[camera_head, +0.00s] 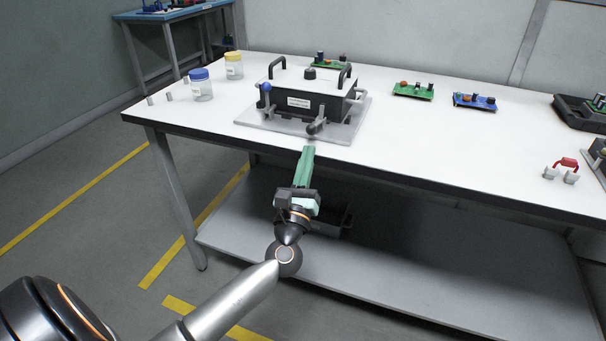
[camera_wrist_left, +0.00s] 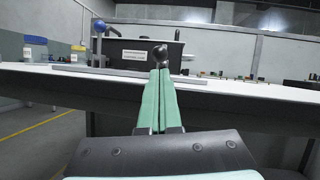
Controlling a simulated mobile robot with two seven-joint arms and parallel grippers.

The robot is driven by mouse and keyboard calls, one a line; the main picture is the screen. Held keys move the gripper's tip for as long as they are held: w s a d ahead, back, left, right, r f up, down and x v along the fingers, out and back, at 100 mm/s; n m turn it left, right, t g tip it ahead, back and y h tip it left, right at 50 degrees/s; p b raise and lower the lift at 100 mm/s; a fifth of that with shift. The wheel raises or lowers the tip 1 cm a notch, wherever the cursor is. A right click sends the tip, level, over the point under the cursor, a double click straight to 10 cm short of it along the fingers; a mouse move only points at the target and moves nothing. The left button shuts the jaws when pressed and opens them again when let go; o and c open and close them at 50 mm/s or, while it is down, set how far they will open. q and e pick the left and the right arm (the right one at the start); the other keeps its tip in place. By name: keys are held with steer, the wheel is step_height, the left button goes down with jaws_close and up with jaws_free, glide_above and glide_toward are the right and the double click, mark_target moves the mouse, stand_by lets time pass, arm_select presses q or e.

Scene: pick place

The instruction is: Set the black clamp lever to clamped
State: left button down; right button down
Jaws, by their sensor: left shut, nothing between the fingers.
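The black clamp lever (camera_head: 314,128) with its round knob sits at the front right of a black box fixture (camera_head: 318,104) on a grey base plate (camera_head: 254,122). The knob also shows in the left wrist view (camera_wrist_left: 160,53), just beyond my fingertips. A second lever with a blue knob (camera_head: 266,87) stands upright at the fixture's front left. My left gripper (camera_head: 309,150), with green fingers, is shut and empty at the table's front edge, just in front of the black knob. Whether the fingertips touch the knob I cannot tell. My right gripper is not in view.
A blue-lidded jar (camera_head: 201,86) and a yellow-lidded jar (camera_head: 234,66) stand at left. A red-handled part (camera_head: 566,163) sits at right.

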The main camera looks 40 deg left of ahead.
arm_select(q)
steer(key=shift+x, duration=0.95)
steer(key=shift+r, duration=0.1)
steer(key=shift+r+p, duration=0.15)
steer(key=shift+p, duration=0.95)
steer(key=shift+g, duration=0.3)
steer(key=shift+r+p, duration=0.1)
steer(key=shift+p, duration=0.35)
